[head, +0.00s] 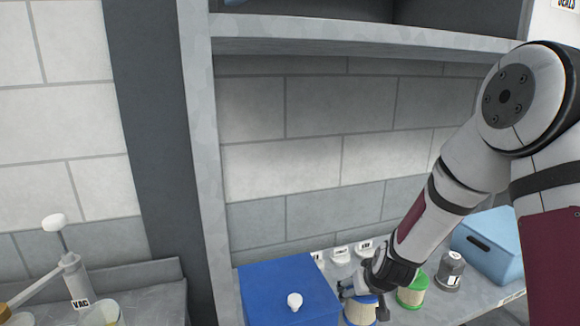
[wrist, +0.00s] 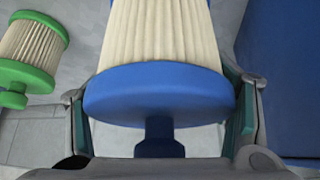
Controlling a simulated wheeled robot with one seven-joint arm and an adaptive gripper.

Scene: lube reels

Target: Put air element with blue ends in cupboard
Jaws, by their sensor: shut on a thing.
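The air element with blue ends (head: 360,310) is at the bottom of the head view, beside the blue box. In the wrist view its pale pleated body and blue end (wrist: 160,92) fill the middle. My gripper (head: 364,288) is shut on it, with one finger on each side of the blue end in the wrist view (wrist: 160,108). Whether it touches the surface below is hidden. The cupboard (head: 350,42) shows as a grey frame with a shelf across the top of the head view; its interior above is mostly out of view.
A dark blue box (head: 285,285) with a white knob is close on the left. Small white-capped containers (head: 342,255) stand behind. The grey upright (head: 203,150) is farther left.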

